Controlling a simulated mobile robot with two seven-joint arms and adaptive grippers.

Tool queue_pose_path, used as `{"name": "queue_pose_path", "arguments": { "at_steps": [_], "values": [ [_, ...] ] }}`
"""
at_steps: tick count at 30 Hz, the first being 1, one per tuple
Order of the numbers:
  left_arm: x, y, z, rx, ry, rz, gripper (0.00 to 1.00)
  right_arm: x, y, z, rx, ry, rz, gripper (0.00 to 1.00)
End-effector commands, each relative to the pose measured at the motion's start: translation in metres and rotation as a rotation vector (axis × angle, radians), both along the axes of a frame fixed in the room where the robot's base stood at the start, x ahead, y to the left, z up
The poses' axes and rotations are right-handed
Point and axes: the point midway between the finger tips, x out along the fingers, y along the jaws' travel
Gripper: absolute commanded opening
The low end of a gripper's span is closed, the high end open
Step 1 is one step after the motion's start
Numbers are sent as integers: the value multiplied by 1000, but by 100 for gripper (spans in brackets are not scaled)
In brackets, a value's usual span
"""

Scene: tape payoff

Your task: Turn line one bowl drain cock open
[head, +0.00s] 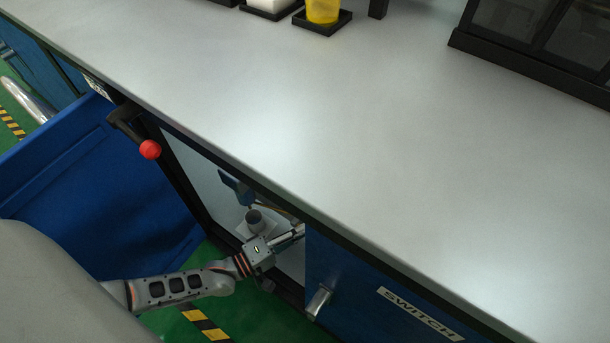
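My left arm comes in from the lower left, and its gripper (290,236) reaches into the open cabinet below the counter. Its fingertips are partly hidden by the edge of the blue panel, so I cannot tell whether they are open or touching anything. Just behind the gripper is a dark grey round fitting (254,216) on a pale block. A blue bracket (234,186) stands above it, under the counter edge. I cannot clearly make out the drain cock or its handle. My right gripper is not in view.
A blue door (110,180) stands open at left. A blue panel (360,300) with a metal handle (318,302) and a SWITCH label (420,314) borders the opening. The counter (330,130) is mostly clear.

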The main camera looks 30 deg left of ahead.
Motion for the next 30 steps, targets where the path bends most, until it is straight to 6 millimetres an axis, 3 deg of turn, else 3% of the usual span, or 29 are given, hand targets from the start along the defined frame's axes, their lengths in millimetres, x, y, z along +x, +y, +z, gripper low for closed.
{"name": "queue_pose_path", "arguments": {
  "at_steps": [17,18,20,30],
  "values": [
    [-1,-3,1,-34,3,-5,0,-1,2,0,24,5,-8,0],
    [-1,-3,1,-34,3,-5,18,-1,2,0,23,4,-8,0],
    [-1,-3,1,-34,3,-5,28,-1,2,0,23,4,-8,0],
    [-2,0,1,-32,3,-2,28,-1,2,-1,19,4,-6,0]
  ]
}}
